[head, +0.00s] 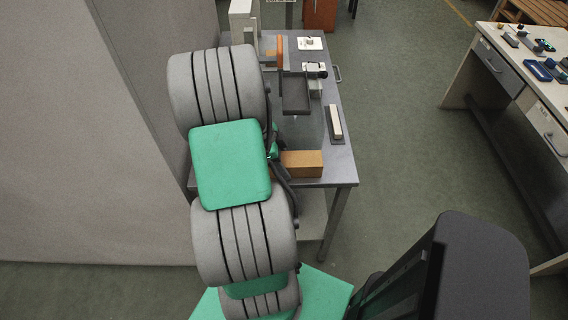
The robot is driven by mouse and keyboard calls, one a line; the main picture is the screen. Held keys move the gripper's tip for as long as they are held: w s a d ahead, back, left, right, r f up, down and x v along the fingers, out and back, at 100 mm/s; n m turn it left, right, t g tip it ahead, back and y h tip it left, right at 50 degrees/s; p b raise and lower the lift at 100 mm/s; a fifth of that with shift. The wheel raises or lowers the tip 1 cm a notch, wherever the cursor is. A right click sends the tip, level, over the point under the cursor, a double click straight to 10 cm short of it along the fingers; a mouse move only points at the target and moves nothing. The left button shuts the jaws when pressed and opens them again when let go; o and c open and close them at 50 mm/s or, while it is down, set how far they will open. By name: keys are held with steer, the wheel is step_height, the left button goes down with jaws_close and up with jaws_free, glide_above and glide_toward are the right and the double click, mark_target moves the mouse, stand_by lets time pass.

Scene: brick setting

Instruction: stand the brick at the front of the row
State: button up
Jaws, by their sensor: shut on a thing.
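A tan-orange brick (303,163) shows at the near end of the grey table (338,172), lying lengthwise left to right in the picture. Its left end is hidden by my arm. My gripper (279,160) is mostly hidden behind my grey and green arm; only dark parts of it show at the brick's left end. It is shut on the brick. I cannot tell whether the brick touches the tabletop. No row of bricks can be made out; my arm covers the table's left part.
A dark tray (296,93) and a white block on a dark base (335,122) stand farther along the table. An orange upright piece (280,53) is at the back. A second bench (515,75) with small items is at the right, across open floor (400,150).

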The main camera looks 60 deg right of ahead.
jaws_close()
steer(key=shift+r, duration=0.1)
stand_by(0.3)
